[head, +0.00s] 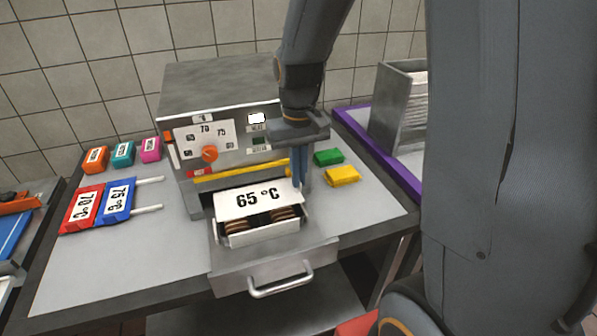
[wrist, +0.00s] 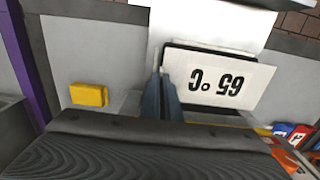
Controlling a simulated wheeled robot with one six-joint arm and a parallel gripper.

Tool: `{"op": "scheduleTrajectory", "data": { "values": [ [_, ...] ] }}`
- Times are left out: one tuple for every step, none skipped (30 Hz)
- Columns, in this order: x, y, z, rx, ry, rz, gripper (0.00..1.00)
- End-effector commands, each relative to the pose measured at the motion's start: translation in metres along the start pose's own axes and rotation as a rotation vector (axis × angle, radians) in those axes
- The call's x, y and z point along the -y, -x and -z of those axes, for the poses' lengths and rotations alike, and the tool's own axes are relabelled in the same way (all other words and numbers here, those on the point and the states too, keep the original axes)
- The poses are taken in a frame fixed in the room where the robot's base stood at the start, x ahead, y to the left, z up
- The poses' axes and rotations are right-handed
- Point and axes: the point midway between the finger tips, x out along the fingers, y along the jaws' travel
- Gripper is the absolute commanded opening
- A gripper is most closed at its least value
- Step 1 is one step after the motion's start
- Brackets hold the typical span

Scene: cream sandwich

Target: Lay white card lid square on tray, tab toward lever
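The white card lid (head: 257,199), printed "65 °C", is over the back part of the tray (head: 263,238). Brown sandwich cookies (head: 285,215) show under its front edge, so it does not cover the tray's front. My gripper (head: 300,183) points down at the lid's right edge. In the wrist view the blue fingers (wrist: 162,75) are close together at the edge of the lid (wrist: 222,80) and appear closed on it; the contact is partly hidden. The yellow lever bar (head: 240,171) runs across the machine just behind the lid.
The grey machine (head: 225,110) with an orange dial stands behind the tray. Green (head: 328,157) and yellow (head: 342,175) blocks lie to the right. Red (head: 82,208) and blue (head: 117,200) temperature-marked pieces lie left. The drawer (head: 275,265) with a handle sits in front.

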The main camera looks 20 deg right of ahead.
Motion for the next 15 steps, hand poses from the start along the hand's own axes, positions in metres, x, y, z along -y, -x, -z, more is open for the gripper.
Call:
{"op": "scheduleTrajectory", "data": {
  "values": [
    [0.000, -0.003, 0.000, 0.001, 0.000, 0.000, 0.00],
    [0.000, -0.004, 0.000, 0.000, 0.000, 0.000, 0.00],
    [0.000, -0.005, 0.000, 0.000, 0.000, 0.000, 0.00],
    [0.000, -0.006, 0.000, 0.000, 0.000, 0.000, 0.00],
    [0.000, -0.007, 0.000, 0.000, 0.000, 0.000, 0.00],
    [0.000, -0.009, 0.000, 0.000, 0.000, 0.000, 0.00],
    [0.000, -0.010, 0.000, 0.000, 0.000, 0.000, 0.00],
    [0.000, -0.011, 0.000, 0.000, 0.000, 0.000, 0.00],
    [0.000, -0.013, 0.000, 0.001, 0.000, 0.000, 0.00],
    [0.000, -0.014, 0.000, 0.001, 0.000, 0.000, 0.00],
    [0.000, -0.015, 0.000, 0.001, 0.000, 0.000, 0.00],
    [0.000, -0.016, 0.000, 0.001, 0.000, 0.000, 0.00],
    [0.000, -0.017, 0.000, 0.001, 0.000, 0.000, 0.00],
    [0.000, -0.018, 0.000, 0.002, 0.000, 0.000, 0.00],
    [0.000, -0.020, 0.000, 0.002, 0.000, 0.000, 0.00]
  ]
}}
